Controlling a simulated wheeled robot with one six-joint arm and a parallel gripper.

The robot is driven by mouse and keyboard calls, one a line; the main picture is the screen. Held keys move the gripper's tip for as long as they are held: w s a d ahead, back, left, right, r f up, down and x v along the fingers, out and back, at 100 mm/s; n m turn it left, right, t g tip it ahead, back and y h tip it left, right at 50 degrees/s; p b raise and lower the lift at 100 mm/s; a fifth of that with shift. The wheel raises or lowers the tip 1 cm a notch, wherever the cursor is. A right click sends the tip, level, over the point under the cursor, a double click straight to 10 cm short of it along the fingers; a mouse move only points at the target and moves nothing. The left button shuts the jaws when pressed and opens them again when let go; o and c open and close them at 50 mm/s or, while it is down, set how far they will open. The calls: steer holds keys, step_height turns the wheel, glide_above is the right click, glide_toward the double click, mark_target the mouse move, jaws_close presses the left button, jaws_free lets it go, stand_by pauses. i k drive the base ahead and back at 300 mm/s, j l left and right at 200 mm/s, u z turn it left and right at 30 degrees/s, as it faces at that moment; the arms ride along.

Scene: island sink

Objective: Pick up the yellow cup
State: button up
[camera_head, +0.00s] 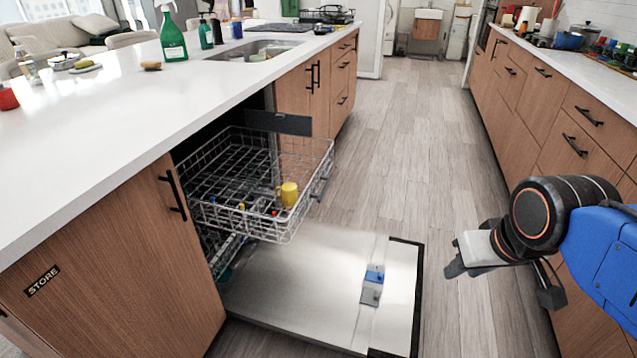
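The yellow cup (288,195) sits in the pulled-out upper rack (215,205) of the dishwasher, near the rack's right front. Wire bars of the rack pass around it. My gripper (449,258) is at the right, over the aisle, to the right of the open dishwasher door and well apart from the cup. Its fingers are small and seen from the side, so I cannot tell how far they are apart. Nothing visible is held in it.
The dishwasher door (300,285) lies open, low over the floor. The white island counter (105,110) holds a green spray bottle (173,40) and a sink (255,50). Wooden drawers (545,95) line the right side. The aisle floor (400,130) between is clear.

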mark_target(289, 193)
steer(key=i+j+u, duration=0.15)
steer(key=j, duration=0.25)
steer(key=i+j+u, duration=0.15)
steer(key=j, duration=0.25)
steer(key=i+j+u, duration=0.15)
steer(key=i+j, duration=0.15)
